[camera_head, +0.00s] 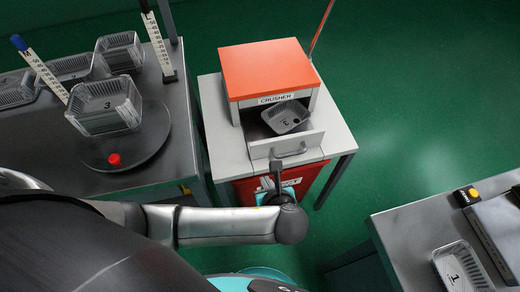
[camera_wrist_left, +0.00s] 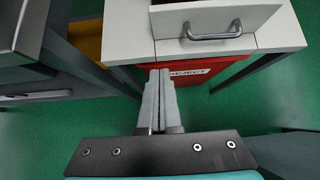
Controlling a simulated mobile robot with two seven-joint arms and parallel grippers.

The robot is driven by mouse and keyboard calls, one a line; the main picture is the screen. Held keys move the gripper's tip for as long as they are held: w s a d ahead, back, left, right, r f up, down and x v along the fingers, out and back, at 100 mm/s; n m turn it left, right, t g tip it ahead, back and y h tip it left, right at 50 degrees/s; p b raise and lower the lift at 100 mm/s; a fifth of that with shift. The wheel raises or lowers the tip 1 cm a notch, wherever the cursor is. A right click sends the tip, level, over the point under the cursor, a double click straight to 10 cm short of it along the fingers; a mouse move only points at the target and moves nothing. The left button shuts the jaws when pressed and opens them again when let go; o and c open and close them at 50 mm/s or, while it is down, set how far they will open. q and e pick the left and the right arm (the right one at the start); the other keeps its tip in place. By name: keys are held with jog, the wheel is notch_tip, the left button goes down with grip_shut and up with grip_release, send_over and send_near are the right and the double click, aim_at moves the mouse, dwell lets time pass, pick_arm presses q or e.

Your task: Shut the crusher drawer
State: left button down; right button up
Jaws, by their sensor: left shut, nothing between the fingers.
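The crusher (camera_head: 268,70) is a box with an orange top and a label on its front, standing on a small pale table. Its drawer (camera_head: 262,146) is pulled out toward me, with a foil tray (camera_head: 286,117) marked 3 lying in it. The drawer front has a metal bar handle (camera_wrist_left: 212,31). My left gripper (camera_head: 277,168) is shut and empty, just in front of and below the handle, apart from it. In the left wrist view its two fingers (camera_wrist_left: 159,80) are together, pointing at the table's front edge. My right gripper is not in view.
A red bin (camera_head: 308,178) is under the crusher table (camera_head: 338,138). A grey table (camera_head: 398,232) at lower right holds a tray (camera_head: 462,268).

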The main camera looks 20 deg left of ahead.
aim_at(254, 156)
pick_arm(q)
jog(key=b+x, duration=0.1)
jog(key=x, duration=0.3)
jog(key=w+r+b+x, duration=0.1)
jog(key=b+x, duration=0.1)
jog(key=x, duration=0.2)
jog(key=a+r+b+x, duration=0.1)
jog(key=b+x, duration=0.1)
jog(key=x, duration=0.2)
jog(key=shift+w+a+f, duration=0.25)
jog(key=shift+w, duration=0.2)
